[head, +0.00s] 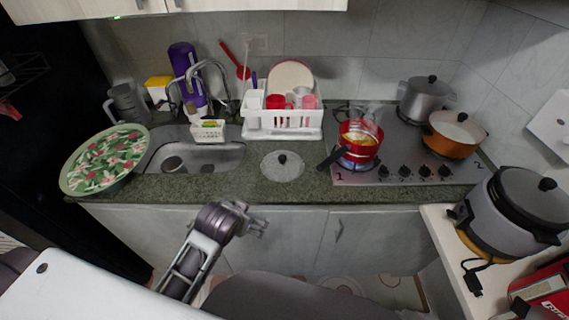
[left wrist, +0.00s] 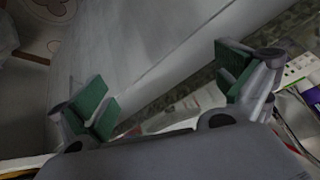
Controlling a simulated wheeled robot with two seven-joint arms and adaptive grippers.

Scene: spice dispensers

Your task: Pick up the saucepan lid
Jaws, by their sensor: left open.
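The saucepan lid (head: 282,166) is a round, pale grey, see-through disc with a dark knob. It lies flat on the green stone counter (head: 225,188), between the sink and the stove, in the head view. My left gripper (head: 259,226) is in front of the counter, below and to the left of the lid, apart from it. In the left wrist view its green-padded fingers (left wrist: 165,88) are spread wide with nothing between them. I cannot pick out the lid in that view. My right gripper is not in view.
A red saucepan (head: 358,142) sits on the lit front-left burner, its dark handle towards the lid. A white dish rack (head: 282,122) stands behind the lid. The sink (head: 195,158) and a floral tray (head: 104,160) are to the left. Cabinet doors (head: 290,238) drop below the counter edge.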

